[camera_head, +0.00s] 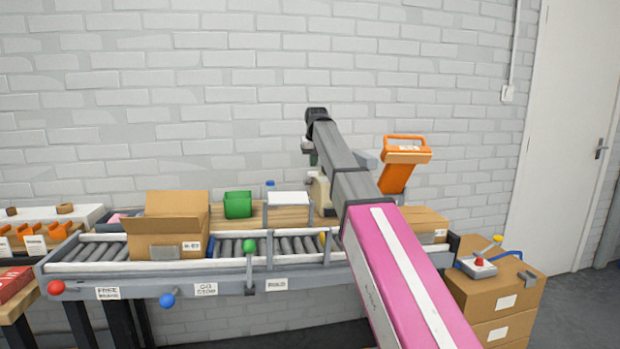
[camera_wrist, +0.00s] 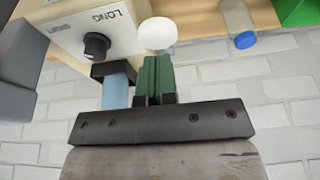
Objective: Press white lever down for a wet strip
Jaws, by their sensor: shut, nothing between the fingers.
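In the wrist view a white round knob (camera_wrist: 157,33), which looks like the end of the white lever, sits beside a cream tape machine (camera_wrist: 75,35). The machine has a black dial and a label reading LONG. My gripper (camera_wrist: 157,62) has its green fingers shut together with nothing between them. The fingertips are right at the knob's edge; I cannot tell whether they touch it. A blue part (camera_wrist: 117,90) shows beside the fingers. In the head view my arm hides most of the machine (camera_head: 319,190), and the lever cannot be made out.
A roller conveyor (camera_head: 225,283) runs along the front, with an open carton (camera_head: 167,240) on it. A green bin (camera_head: 238,205) and a white-topped stand (camera_head: 288,199) are left of the machine. An orange device (camera_head: 402,160) stands to the right. A blue-capped bottle (camera_wrist: 244,40) is near my gripper.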

